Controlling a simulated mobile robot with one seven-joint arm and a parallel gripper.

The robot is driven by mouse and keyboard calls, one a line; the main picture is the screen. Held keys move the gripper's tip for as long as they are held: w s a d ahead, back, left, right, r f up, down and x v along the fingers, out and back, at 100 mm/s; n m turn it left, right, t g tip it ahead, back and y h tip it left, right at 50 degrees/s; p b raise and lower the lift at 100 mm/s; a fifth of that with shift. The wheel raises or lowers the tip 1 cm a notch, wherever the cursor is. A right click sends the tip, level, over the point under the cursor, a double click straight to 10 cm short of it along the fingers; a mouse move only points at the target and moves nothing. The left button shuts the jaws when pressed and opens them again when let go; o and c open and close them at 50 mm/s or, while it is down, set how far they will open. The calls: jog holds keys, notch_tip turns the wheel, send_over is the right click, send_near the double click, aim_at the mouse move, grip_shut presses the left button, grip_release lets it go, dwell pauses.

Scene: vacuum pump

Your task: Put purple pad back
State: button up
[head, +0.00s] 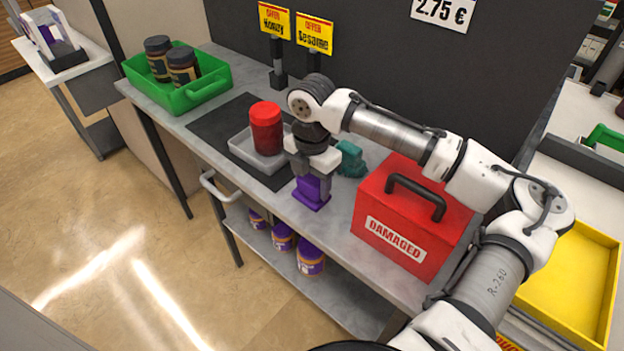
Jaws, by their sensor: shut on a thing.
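The purple pad (312,192) stands upright near the front edge of the grey table, between the red jar's tray and the red box. My gripper (313,172) points down and is shut on the upper part of the purple pad. The fingers hide part of the pad. The pad's wider base appears at or very close to the tabletop; I cannot tell for certain whether it touches.
A red jar (266,128) stands in a grey tray (241,148) on a dark mat (213,127). A teal object (351,160) sits behind my gripper. A red "DAMAGED" box (385,238) stands to the right. A green crate (207,92) holds dark jars at the left.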

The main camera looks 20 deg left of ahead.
aim_at(312, 179)
jog(key=shift+f, duration=0.15)
jog(key=o, duration=1)
jog(key=shift+c, duration=0.2)
jog(key=shift+r, duration=0.2)
notch_tip(312, 179, up, 12)
jog(key=b, duration=0.2)
